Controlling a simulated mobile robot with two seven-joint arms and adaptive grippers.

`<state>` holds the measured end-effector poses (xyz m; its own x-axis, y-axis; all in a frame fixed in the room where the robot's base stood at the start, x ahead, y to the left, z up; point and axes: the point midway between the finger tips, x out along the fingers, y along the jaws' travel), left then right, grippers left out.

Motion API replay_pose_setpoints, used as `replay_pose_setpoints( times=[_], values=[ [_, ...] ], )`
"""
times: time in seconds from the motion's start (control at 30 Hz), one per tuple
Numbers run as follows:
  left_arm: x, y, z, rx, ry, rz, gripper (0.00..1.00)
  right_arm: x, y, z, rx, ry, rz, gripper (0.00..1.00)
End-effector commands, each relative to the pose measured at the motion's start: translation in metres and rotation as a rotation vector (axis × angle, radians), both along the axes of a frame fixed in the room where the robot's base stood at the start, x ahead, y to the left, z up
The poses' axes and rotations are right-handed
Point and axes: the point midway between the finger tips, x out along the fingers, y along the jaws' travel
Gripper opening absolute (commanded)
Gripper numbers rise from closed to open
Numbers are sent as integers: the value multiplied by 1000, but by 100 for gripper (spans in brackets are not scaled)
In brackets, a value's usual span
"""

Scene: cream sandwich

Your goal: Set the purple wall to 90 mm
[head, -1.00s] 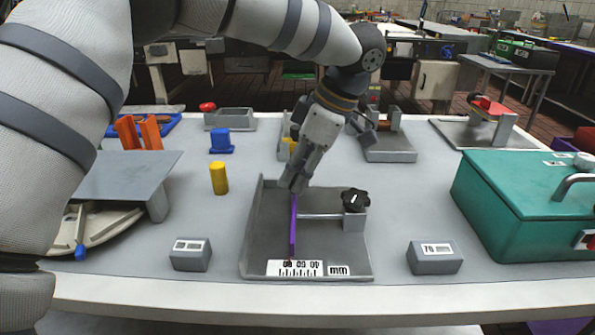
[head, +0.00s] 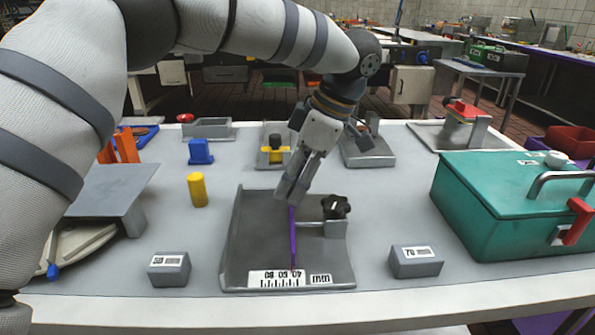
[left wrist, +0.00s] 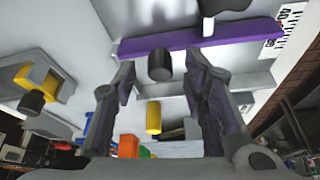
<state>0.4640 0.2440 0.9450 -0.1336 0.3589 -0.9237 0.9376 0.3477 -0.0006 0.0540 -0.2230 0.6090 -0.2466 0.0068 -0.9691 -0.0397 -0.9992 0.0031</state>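The purple wall (head: 293,240) stands upright in the grey tray (head: 235,240). Its front end is at the right part of the white mm scale (head: 276,278), whose digits I cannot read surely. A grey rod joins the wall's right side to a block with a black knob (head: 336,206). My left gripper (head: 289,195) is low at the wall's far end and hides that end. In the left wrist view the fingers (left wrist: 160,85) are apart, just short of the purple wall (left wrist: 200,38), with a dark round peg (left wrist: 160,65) between them. Contact is unclear. My right gripper is out of view.
Grey blocks marked 50 (head: 169,269) and 70 (head: 416,261) flank the tray. A yellow cylinder (head: 197,190) and a blue piece (head: 200,152) stand behind left. A teal box (head: 510,200) fills the right.

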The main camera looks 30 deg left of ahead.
Motion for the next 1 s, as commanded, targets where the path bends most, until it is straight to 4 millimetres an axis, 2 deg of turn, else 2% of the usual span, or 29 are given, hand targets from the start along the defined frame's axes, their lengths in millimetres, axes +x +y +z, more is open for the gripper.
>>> replay_pose_setpoints(
  times=[0.07, 0.3, 0.5, 0.63, 1.0],
  values=[
    [2, -5, 12, 0, -3, 0, 40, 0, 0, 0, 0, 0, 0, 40],
    [11, -29, 72, 0, -7, 0, 40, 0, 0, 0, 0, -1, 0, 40],
    [15, -40, 103, 0, -2, 0, 40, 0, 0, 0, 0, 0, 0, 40],
    [15, -43, 108, 0, 1, -2, 40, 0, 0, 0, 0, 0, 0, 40],
    [15, -42, 108, 0, 0, -1, 40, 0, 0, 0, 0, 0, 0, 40]
  ],
)
